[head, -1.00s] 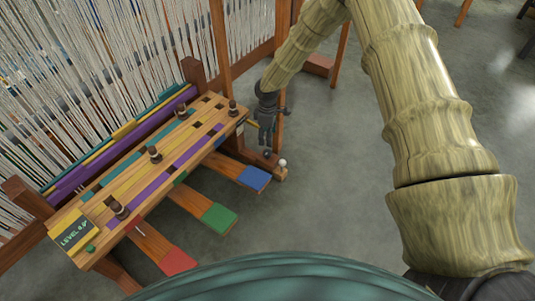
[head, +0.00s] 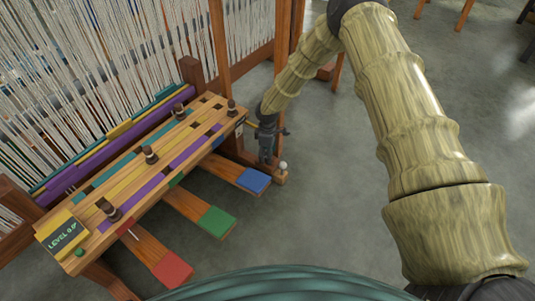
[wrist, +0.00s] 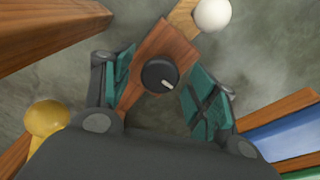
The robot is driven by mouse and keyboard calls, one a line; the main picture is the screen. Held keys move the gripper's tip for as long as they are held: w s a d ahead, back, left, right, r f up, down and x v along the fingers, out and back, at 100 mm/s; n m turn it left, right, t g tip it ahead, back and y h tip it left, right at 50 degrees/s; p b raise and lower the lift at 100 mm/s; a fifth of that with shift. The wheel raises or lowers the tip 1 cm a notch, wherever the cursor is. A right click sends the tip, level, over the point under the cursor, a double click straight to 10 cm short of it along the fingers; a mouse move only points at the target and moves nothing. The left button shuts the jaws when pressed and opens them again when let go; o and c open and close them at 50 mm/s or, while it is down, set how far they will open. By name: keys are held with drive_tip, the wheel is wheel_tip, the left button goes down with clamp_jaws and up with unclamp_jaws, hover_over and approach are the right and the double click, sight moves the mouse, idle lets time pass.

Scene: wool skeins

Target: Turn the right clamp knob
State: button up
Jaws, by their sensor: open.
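A round black knob (wrist: 160,75) with a short white mark sits on a wooden block (wrist: 170,42) in the wrist view. My gripper (wrist: 158,76) is open, with one teal-padded finger on each side of the knob. Gaps show between the knob and both fingers, so nothing is held. In the head view my gripper (head: 267,158) points down beside the right end of the loom's wooden board (head: 165,150). It hides the black knob there.
A white ball (wrist: 212,14) is just beyond the block. A yellow rounded knob (wrist: 45,117) is left of my gripper. Loom posts (head: 221,60) rise close to my arm. Blue (head: 252,179), green (head: 216,221) and red (head: 172,270) pedals extend forward. Open floor lies to the right.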

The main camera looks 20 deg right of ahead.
drive_tip(key=c, duration=1)
drive_tip(key=shift+c, duration=0.2)
drive_tip(key=shift+r+p, duration=0.1)
drive_tip(key=shift+p, duration=0.2)
drive_tip(key=m+p, duration=0.2)
drive_tip(key=p, duration=0.1)
drive_tip(key=shift+r, duration=0.2)
drive_tip(key=m+p, duration=0.5)
drive_tip(key=m, duration=0.1)
drive_tip(key=shift+f, duration=0.1)
drive_tip(key=m+p, duration=0.3)
drive_tip(key=m, duration=0.2)
drive_tip(key=shift+f, duration=0.1)
drive_tip(key=shift+f+m+p, duration=0.1)
drive_tip(key=shift+m+p, duration=0.55)
drive_tip(key=shift+m, duration=1.75)
